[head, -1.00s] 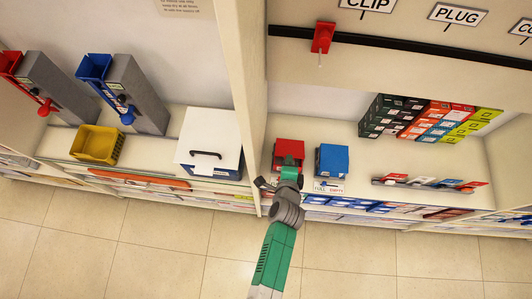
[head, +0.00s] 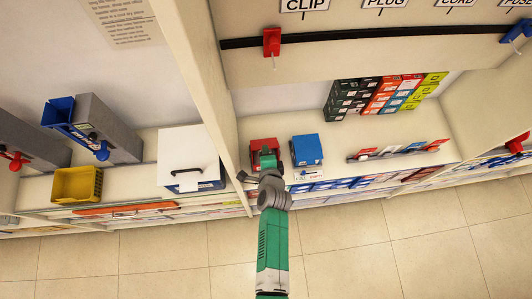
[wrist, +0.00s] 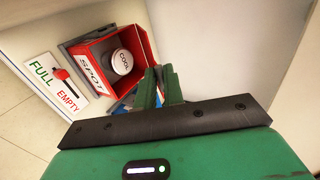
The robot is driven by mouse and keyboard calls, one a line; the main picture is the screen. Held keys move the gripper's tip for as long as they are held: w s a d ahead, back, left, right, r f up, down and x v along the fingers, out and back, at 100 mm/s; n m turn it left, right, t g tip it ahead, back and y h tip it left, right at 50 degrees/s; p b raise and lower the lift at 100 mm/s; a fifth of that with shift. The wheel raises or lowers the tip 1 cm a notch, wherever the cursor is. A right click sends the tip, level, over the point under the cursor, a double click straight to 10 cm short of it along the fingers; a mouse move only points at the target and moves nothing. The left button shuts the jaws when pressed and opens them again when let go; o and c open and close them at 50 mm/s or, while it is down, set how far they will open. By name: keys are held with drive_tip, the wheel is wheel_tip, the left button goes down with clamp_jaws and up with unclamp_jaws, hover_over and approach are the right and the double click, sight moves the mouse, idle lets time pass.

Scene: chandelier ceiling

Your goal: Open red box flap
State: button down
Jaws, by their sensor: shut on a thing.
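The red box (head: 256,145) stands on the shelf in the head view, left of a blue box (head: 307,150). In the wrist view the red box (wrist: 84,53) shows its inside, with a white round thing marked COOL (wrist: 122,61) in it and a SPOT label on its side. My gripper (head: 265,152) is at the red box. In the wrist view its green fingers (wrist: 159,84) are close together at the box's right edge, shut on the red flap (wrist: 143,44). The fingers partly hide where they grip.
A FULL/EMPTY sign with a red slider (wrist: 62,77) is beside the box. A shelf divider (head: 205,90) rises left of my arm. A white case (head: 190,150) and a yellow bin (head: 77,184) stand further left. The floor in front is clear.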

drive_tip(key=shift+w+r, duration=0.1)
drive_tip(key=shift+r, duration=0.1)
drive_tip(key=c, duration=1.6)
unclamp_jaws()
drive_tip(key=shift+w, duration=0.1)
drive_tip(key=shift+c, duration=0.2)
drive_tip(key=shift+f, duration=0.1)
drive_tip(key=p+v, duration=0.1)
drive_tip(key=v, duration=0.7)
drive_tip(key=shift+c, duration=0.7)
drive_tip(key=shift+t, duration=0.8)
drive_tip(key=s+f+b, duration=0.1)
drive_tip(key=s+b, duration=0.1)
drive_tip(key=b, duration=0.2)
drive_tip(key=s+f+b, duration=0.2)
drive_tip(key=b, duration=0.3)
drive_tip(key=shift+s+d+f+b, duration=0.1)
drive_tip(key=shift+s+f+b, duration=0.15)
drive_tip(key=shift+f+b, duration=0.1)
clamp_jaws()
drive_tip(key=s+r+t+b, duration=0.2)
drive_tip(key=s+r+b, duration=0.1)
drive_tip(key=s+b, duration=0.25)
drive_tip(key=d+x, duration=0.1)
drive_tip(key=x, duration=1.3)
drive_tip(key=shift+w+a, duration=0.15)
drive_tip(key=shift+w, duration=0.15)
